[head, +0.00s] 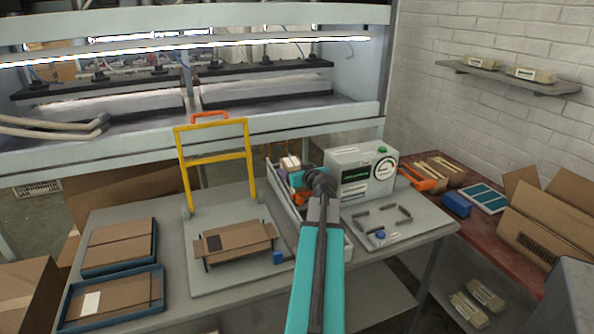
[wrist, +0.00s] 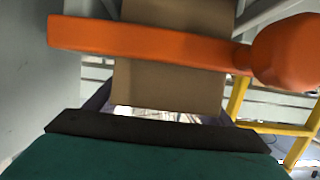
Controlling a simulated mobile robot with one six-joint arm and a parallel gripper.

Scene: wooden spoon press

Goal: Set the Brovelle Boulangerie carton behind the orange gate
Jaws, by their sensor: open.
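In the wrist view a plain brown cardboard carton (wrist: 170,85) stands behind an orange bar with a round knob, which looks like the orange gate (wrist: 140,38). The bar crosses in front of the carton; whether they touch I cannot tell. My gripper (wrist: 168,98) is open, its dark fingers seeming to reach along either side of the carton's near end. In the head view my gripper (head: 297,181) is at the grey trough, partly hidden by my arm. A small carton with a pale top (head: 289,162) shows beside it. No Brovelle lettering is readable.
A yellow frame (head: 187,170) with an orange handle stands left of the trough, by a flat cardboard blank (head: 240,240). A grey machine with a dial (head: 350,172) stands close at the right. Blue trays (head: 130,250) fill the table's left side.

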